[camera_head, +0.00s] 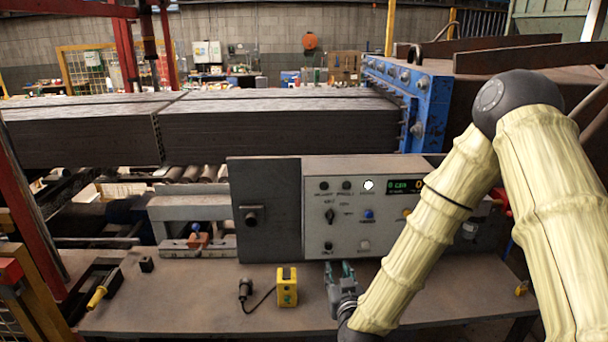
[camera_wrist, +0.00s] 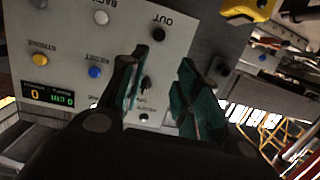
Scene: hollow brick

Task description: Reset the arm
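My arm, in pale ribbed covers, reaches in from the right in the head view. My gripper (camera_head: 341,279) is above the bench, in front of the control panel (camera_head: 385,246). In the wrist view my gripper (camera_wrist: 160,95) shows two teal-padded fingers standing apart with nothing between them. The panel (camera_wrist: 70,50) lies behind the fingers there, with its knobs, buttons and lit display. The fingers look apart from the panel, though the exact gap is hard to tell.
A yellow box (camera_head: 287,286) with a cabled black plug (camera_head: 245,288) sits on the bench (camera_head: 200,308), left of my gripper. A yellow-handled tool (camera_head: 98,297) lies at the far left. A dark plate (camera_head: 265,215) stands beside the panel. Long grey bricks (camera_head: 270,125) lie behind.

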